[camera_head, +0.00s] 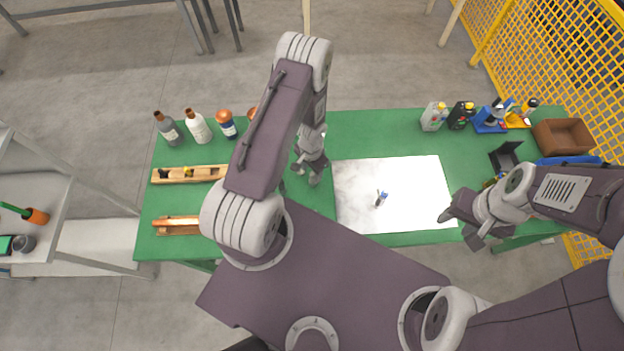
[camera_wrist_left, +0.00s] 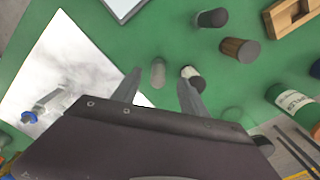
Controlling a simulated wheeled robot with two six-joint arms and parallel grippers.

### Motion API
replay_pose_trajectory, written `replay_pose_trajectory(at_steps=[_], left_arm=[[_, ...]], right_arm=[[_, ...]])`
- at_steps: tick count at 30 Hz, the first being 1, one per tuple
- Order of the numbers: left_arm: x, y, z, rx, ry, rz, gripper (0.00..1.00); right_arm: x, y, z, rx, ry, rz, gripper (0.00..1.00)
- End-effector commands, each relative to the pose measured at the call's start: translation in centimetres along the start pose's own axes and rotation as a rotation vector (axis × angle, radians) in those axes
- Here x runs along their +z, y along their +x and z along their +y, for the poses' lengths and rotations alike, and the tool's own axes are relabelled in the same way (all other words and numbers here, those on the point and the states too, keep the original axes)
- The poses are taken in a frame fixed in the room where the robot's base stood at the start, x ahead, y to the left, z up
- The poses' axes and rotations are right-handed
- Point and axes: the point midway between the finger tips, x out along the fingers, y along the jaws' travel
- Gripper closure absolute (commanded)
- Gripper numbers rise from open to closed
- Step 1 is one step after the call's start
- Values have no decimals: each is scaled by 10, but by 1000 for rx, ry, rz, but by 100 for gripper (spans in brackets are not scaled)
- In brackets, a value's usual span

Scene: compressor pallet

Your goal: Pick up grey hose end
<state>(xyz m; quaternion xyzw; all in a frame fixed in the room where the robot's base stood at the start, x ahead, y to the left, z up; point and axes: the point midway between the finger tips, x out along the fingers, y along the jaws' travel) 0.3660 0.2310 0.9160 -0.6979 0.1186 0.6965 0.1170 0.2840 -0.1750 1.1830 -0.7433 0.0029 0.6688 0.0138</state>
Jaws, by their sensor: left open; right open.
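My left gripper (camera_head: 310,174) is open over the green table, just left of the white marbled board (camera_head: 360,222). In the left wrist view, a small grey rounded piece (camera_wrist_left: 158,73) lies on the table between the open fingers (camera_wrist_left: 160,80). It looks like the grey hose end, but I cannot tell for certain. It is not discernible in the head view, where my arm and gripper cover that area. A white and dark cylinder (camera_wrist_left: 190,72) is beside the right-hand finger. My right gripper (camera_head: 463,228) is open and empty by the board's right side.
A small blue and white part (camera_head: 381,198) lies on the board. Bottles (camera_head: 198,127) and wooden pieces (camera_head: 188,174) are at the table's left. A white bottle (camera_head: 434,116), blue tools (camera_head: 490,117) and a brown box (camera_head: 562,137) stand at the right.

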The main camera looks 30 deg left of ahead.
Motion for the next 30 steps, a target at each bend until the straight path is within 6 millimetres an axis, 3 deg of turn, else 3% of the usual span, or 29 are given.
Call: replay_pose_trajectory(at_steps=[1,2,8,16,23,24,29,30], left_arm=[[0,19,0,0,1,0,49],[0,23,0,0,1,0,49],[-1,26,0,0,0,0,49],[-3,75,1,0,0,0,49],[-3,75,1,0,0,1,49],[-3,74,1,0,0,1,52],[-3,74,1,0,0,1,96],[-3,74,1,0,0,0,100]], right_arm=[[2,18,0,0,0,0,56],[2,23,0,0,0,0,56],[3,25,0,0,0,0,56],[7,66,1,0,0,0,56],[7,65,1,0,0,0,56],[7,65,1,0,0,0,56],[7,65,1,0,0,0,56],[7,65,1,0,0,0,56]])
